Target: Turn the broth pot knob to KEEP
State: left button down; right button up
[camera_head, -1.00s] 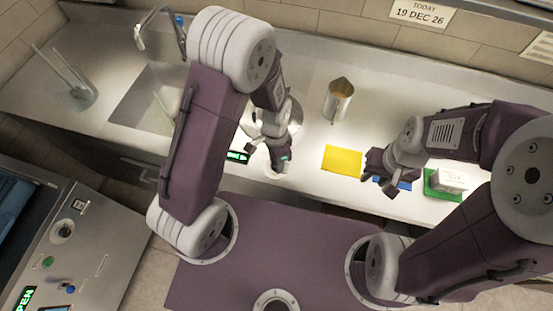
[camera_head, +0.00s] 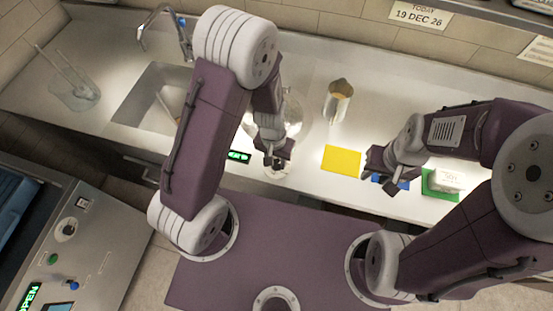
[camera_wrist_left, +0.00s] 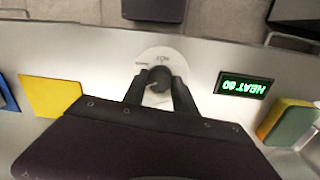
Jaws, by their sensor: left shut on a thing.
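The dark round knob (camera_wrist_left: 159,78) sits on a white dial plate (camera_wrist_left: 152,56) in the left wrist view. The plate's print is too small to read. My left gripper (camera_wrist_left: 160,88) has its two fingers on either side of the knob and is shut on it. In the head view my left gripper (camera_head: 277,160) is over the dial at the counter's front, in front of the partly hidden pot (camera_head: 293,115).
A yellow sheet (camera_head: 341,160) lies right of the dial. A metal jug (camera_head: 338,99) stands behind it. A white block on a green pad (camera_head: 440,184) is at the right. A sink (camera_head: 150,108) is at the left. A yellow-green sponge (camera_wrist_left: 288,122) lies beyond the display.

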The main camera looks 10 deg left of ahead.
aim_at(275, 162)
pick_arm(q)
jog(key=shift+w+r+n, duration=0.1)
jog(key=shift+w+n, duration=0.1)
jog(key=shift+n, duration=0.1)
dwell(0.4)
jog(key=c, duration=1)
grip_release()
jog(key=shift+s, duration=0.1)
jog(key=r+p, duration=0.1)
jog(key=r, duration=0.7)
jog(key=shift+a, duration=0.2)
jog(key=shift+r, duration=0.5)
jog(key=shift+a, duration=0.1)
